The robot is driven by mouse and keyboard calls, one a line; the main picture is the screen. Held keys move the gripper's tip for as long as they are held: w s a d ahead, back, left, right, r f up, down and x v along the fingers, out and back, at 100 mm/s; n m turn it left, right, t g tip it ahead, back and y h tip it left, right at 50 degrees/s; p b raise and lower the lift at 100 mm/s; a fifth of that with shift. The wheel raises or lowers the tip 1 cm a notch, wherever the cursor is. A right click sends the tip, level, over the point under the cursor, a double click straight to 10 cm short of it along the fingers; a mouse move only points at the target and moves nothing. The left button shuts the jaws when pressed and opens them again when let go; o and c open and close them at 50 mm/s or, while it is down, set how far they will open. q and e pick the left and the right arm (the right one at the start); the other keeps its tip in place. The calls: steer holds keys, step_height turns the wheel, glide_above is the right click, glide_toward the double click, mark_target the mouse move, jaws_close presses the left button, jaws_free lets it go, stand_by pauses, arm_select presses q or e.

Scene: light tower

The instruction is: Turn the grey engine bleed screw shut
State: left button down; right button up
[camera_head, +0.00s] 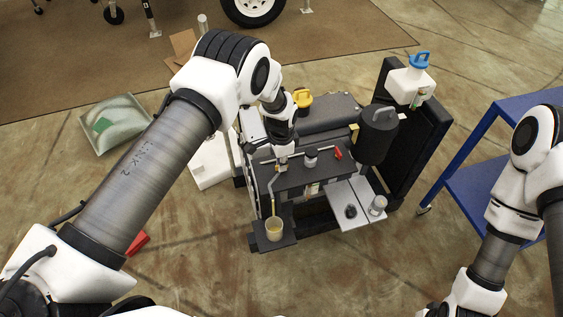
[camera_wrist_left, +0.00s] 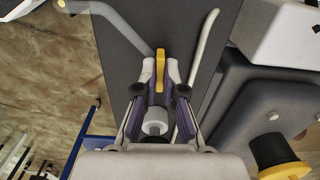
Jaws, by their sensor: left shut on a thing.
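A grey engine block (camera_head: 320,115) stands on a stand, with a dark panel (camera_head: 300,178) on its front. My left gripper (camera_head: 283,160) reaches down to the panel's left part, beside a thin bent pipe. In the left wrist view my left gripper (camera_wrist_left: 160,75) is shut on a yellow lever (camera_wrist_left: 160,62). A grey pipe (camera_wrist_left: 125,35) runs up to this lever. A pale grey cylinder (camera_wrist_left: 155,122) shows between the fingers; I cannot tell whether it is part of the bleed screw. My right gripper is out of view.
A small cup (camera_head: 274,229) stands below the pipe's end. A red lever (camera_head: 338,154) and a small jar (camera_head: 311,158) are right of my gripper. A dark canister (camera_head: 378,135) and a white bottle (camera_head: 411,86) stand farther right. A blue cart (camera_head: 480,165) is beyond.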

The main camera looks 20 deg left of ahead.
arm_select(q)
steer(key=shift+m, duration=0.3)
steer(key=c, duration=1.3)
jaws_free()
steer(key=shift+f, duration=0.1)
step_height(320, 180, up, 12)
steer(key=shift+r, duration=0.1)
